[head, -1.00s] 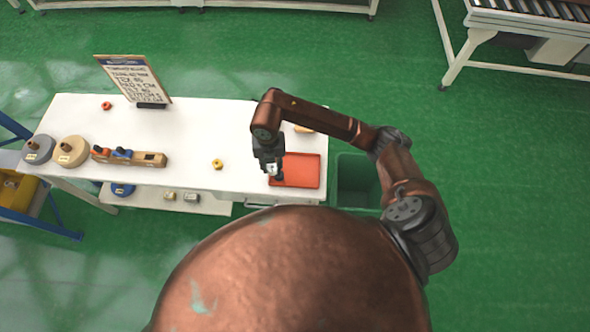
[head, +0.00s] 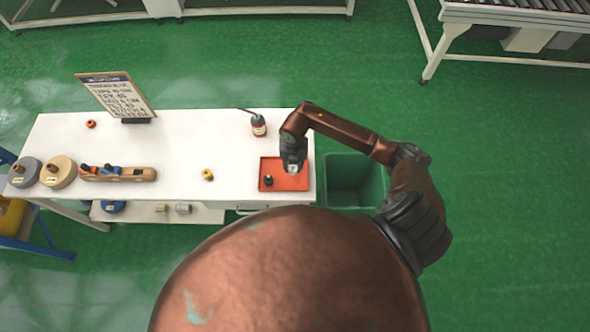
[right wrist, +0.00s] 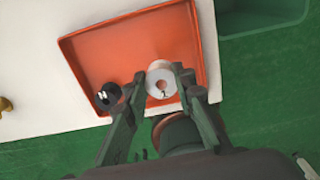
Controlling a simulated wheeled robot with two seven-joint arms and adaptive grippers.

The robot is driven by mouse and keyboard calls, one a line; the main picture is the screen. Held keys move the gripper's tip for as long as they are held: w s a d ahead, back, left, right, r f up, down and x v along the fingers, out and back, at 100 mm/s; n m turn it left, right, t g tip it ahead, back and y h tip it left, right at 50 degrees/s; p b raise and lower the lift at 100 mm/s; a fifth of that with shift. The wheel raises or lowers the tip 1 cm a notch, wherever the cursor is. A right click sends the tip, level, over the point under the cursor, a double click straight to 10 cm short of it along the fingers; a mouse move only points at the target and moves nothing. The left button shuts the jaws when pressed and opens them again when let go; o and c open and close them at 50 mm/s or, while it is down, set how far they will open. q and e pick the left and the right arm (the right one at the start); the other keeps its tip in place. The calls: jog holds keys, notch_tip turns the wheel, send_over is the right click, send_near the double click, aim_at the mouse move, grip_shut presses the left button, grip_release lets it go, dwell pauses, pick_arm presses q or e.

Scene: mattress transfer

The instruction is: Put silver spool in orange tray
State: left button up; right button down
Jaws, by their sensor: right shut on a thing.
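The orange tray (head: 264,165) lies at the right end of the white table. My right gripper (head: 292,168) is over the tray's right part. In the right wrist view, the silver spool (right wrist: 161,88), a pale round piece with a center hole, sits between the fingertips of my right gripper (right wrist: 160,76), which is shut on it. The spool is over the tray floor (right wrist: 120,50); whether it touches the floor I cannot tell. A black spool-like piece (head: 268,181) stands in the tray left of the gripper and also shows in the right wrist view (right wrist: 108,95). My left gripper is not in view.
A dark bottle (head: 258,125) stands behind the tray. A yellow piece (head: 207,175), a wooden plane (head: 130,174), large spools (head: 60,172) and a sign (head: 116,96) are farther left. A green bin (head: 354,183) stands right of the table.

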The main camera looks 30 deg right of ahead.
aim_at(295, 171)
jog(key=shift+s+d+f, duration=0.1)
jog(key=shift+d+f, duration=0.25)
jog(key=shift+f, duration=0.1)
jog(key=shift+d+f+p, duration=0.1)
jog(key=shift+f+p, duration=0.2)
jog(key=shift+f, duration=1.35)
jog(key=shift+f, duration=0.15)
jog(key=c, duration=1.6)
grip_release()
notch_tip(295, 171, up, 12)
jog(key=shift+d+r+b, duration=0.15)
jog(key=shift+r+b, duration=0.05)
jog(key=shift+b, duration=0.2)
